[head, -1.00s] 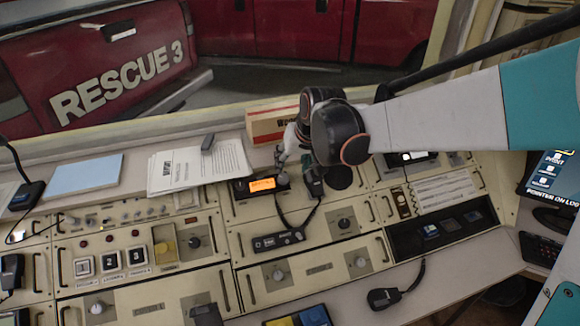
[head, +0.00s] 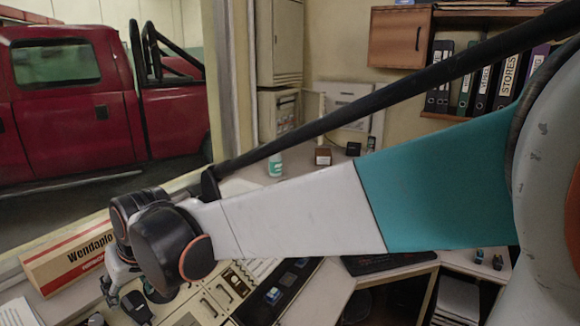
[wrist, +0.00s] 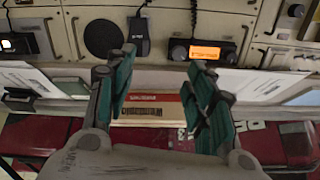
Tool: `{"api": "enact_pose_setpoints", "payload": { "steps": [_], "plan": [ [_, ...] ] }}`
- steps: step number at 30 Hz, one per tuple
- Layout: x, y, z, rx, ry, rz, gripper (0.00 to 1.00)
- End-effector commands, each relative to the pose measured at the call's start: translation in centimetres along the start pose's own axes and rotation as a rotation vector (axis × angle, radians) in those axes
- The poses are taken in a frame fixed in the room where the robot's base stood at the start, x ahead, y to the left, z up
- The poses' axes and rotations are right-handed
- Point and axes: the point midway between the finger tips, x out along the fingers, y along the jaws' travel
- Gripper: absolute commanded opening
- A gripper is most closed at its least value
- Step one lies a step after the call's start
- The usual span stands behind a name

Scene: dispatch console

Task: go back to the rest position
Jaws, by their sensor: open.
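My gripper (wrist: 160,88) is open and empty in the wrist view, its two teal-padded fingers spread apart. The lettered cardboard box (wrist: 153,112) shows beyond the gap between them. In the head view my gripper (head: 122,295) is at the lower left, partly hidden behind my black wrist joint, beside the box (head: 70,258). The console (wrist: 262,12) fills the top of the wrist view. A radio with an orange display (wrist: 205,51) and a hand microphone (wrist: 138,32) are on it, above the fingers in the picture.
My arm crosses the head view and hides part of the desk. A shelf with binders (head: 480,85) is at the upper right. A red truck (head: 80,105) is beyond the window.

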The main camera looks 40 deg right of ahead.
Motion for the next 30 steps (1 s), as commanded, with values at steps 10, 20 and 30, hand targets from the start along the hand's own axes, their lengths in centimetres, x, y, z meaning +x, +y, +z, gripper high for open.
{"api": "enact_pose_setpoints", "payload": {
  "steps": [10,20,30],
  "plan": [
    [-7.0,5.0,8.4,0.03,0.055,0.077,0.49],
    [-9.6,7.9,15.9,0.049,0.095,0.141,0.49],
    [-9.9,8.6,17.7,0.052,0.105,0.159,0.49]
  ]
}}
